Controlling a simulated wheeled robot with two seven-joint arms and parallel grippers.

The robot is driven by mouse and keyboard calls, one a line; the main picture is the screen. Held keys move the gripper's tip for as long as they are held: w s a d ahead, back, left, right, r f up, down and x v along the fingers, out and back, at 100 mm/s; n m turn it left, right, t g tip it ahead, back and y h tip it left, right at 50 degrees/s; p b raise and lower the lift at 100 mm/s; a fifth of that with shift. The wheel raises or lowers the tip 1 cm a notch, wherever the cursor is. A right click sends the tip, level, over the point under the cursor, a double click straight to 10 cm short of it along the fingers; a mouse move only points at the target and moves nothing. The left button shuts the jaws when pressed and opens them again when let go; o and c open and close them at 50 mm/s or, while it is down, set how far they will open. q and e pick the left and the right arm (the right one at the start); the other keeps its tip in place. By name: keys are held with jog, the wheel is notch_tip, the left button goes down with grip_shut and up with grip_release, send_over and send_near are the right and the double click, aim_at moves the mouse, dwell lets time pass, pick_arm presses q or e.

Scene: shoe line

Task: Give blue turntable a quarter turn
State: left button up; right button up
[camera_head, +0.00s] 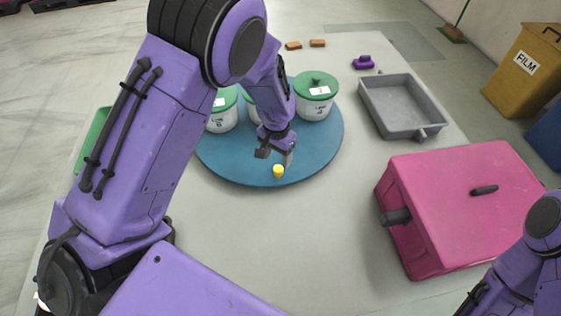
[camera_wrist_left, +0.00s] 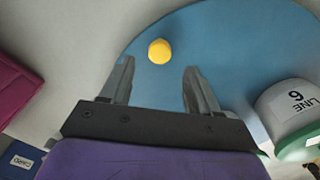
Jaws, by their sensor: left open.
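The blue turntable (camera_head: 243,174) is a round disc on the grey table, and it fills much of the left wrist view (camera_wrist_left: 230,50). White pots with green lids stand on it: one at the right (camera_head: 314,97), one at the left (camera_head: 222,112) and one partly hidden behind my arm. A yellow knob (camera_head: 278,171) is near the turntable's front edge; it also shows in the left wrist view (camera_wrist_left: 159,51). My left gripper (camera_head: 275,157) is open, with the knob just beyond and between its fingertips, apart from them. My right arm shows at the lower right, its fingertips not visible.
A pink box (camera_head: 470,200) with dark handles stands at the right. A grey tray (camera_head: 380,112) lies behind it, with a purple object (camera_head: 363,62) and two brown blocks (camera_head: 317,43) farther back. A green thing (camera_head: 92,138) is partly hidden at left. The front middle table is clear.

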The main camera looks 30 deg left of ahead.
aim_at(279, 168)
pick_arm(q)
jog(key=f, duration=0.3)
jog(key=shift+s+f, duration=0.2)
jog(key=shift+s, duration=0.15)
jog(key=f, duration=0.1)
jog(key=w+f, duration=0.1)
jog(key=f, duration=0.1)
jog(key=shift+w, duration=0.25)
jog(key=shift+s+r, duration=0.2)
jog(key=shift+s, duration=0.1)
jog(key=shift+w+f, duration=0.1)
grip_shut()
jog(key=shift+d, duration=0.1)
